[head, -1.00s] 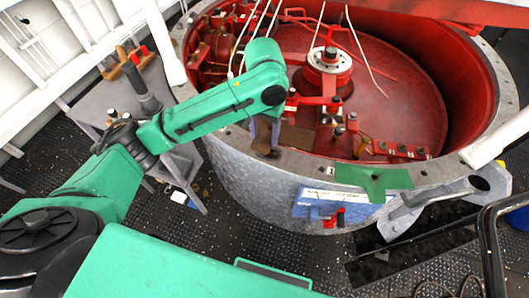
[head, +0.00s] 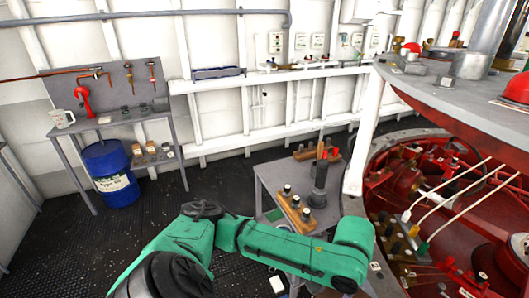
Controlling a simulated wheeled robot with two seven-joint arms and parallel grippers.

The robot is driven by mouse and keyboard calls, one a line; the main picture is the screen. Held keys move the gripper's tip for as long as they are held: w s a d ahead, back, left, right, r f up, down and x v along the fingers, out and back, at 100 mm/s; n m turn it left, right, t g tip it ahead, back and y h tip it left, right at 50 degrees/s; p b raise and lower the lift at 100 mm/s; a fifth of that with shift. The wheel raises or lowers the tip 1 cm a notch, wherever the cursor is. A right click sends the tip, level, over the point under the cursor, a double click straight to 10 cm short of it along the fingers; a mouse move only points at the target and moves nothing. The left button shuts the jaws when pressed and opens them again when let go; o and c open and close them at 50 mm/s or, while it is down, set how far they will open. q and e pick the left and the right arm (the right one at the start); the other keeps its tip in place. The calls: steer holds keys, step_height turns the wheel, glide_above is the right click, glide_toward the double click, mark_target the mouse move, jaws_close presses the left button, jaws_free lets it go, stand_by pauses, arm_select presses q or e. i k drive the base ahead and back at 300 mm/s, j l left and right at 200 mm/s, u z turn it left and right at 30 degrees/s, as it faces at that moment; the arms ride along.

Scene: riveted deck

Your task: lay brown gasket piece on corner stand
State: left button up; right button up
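My green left arm (head: 290,250) reaches in from the bottom and bends down at its right end, beside the red drum. Only a dark bit of the wrist end (head: 345,284) shows at the bottom edge; the fingertips and anything between them are hidden. I cannot make out the brown gasket piece in this view. A grey stand (head: 268,180) stands beyond the arm, near the white wall; I take it for the corner stand. My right gripper is not in view.
Wooden blocks with black knobs (head: 296,212) and a dark upright cylinder (head: 319,186) occupy much of the grey stand. A workbench (head: 120,122) with a blue barrel (head: 110,175) stands at the left. The red drum interior (head: 440,185) fills the right. Dark deck (head: 215,178) lies open between.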

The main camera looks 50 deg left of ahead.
mark_target(288, 176)
steer(key=j+u, duration=0.45)
steer(key=i+j+u, duration=0.1)
steer(key=j+u, duration=0.15)
steer(key=u, duration=0.25)
steer(key=i+j+u, duration=0.15)
steer(key=j+u, duration=0.3)
steer(key=i+z, duration=0.35)
steer(key=i+j+z, duration=0.1)
steer(key=z, duration=0.3)
steer(key=i+j+z, duration=0.2)
steer(key=z, duration=0.15)
steer(key=i+l+z, duration=0.1)
steer(key=i, duration=0.2)
